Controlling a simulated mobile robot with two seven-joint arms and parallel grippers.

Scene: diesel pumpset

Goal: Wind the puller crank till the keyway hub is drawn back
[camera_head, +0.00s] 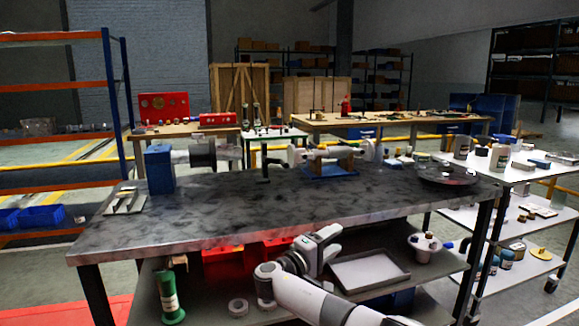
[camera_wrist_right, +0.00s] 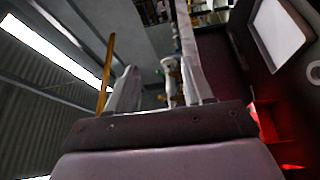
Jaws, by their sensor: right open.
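A blue block-shaped machine (camera_head: 159,170) stands at the left of the dark worktable (camera_head: 235,215), with a pale shaft and a dark round drum (camera_head: 202,154) on its right side. Further right, a pale cylindrical assembly (camera_head: 318,153) sits over a blue base (camera_head: 330,171). I cannot tell which part is the puller crank or the keyway hub. My right gripper (camera_head: 328,234) is in front of the worktable's near edge, low and apart from these parts. In the right wrist view its two fingers (camera_wrist_right: 160,92) stand apart with nothing held between them. My left gripper is out of view.
A dark round plate (camera_head: 447,174) lies at the worktable's right end. The lower shelf holds a grey tray (camera_head: 368,270), a red bin (camera_head: 222,264) and a green funnel-like part (camera_head: 170,298). A white shelf unit (camera_head: 500,170) with bottles stands at right.

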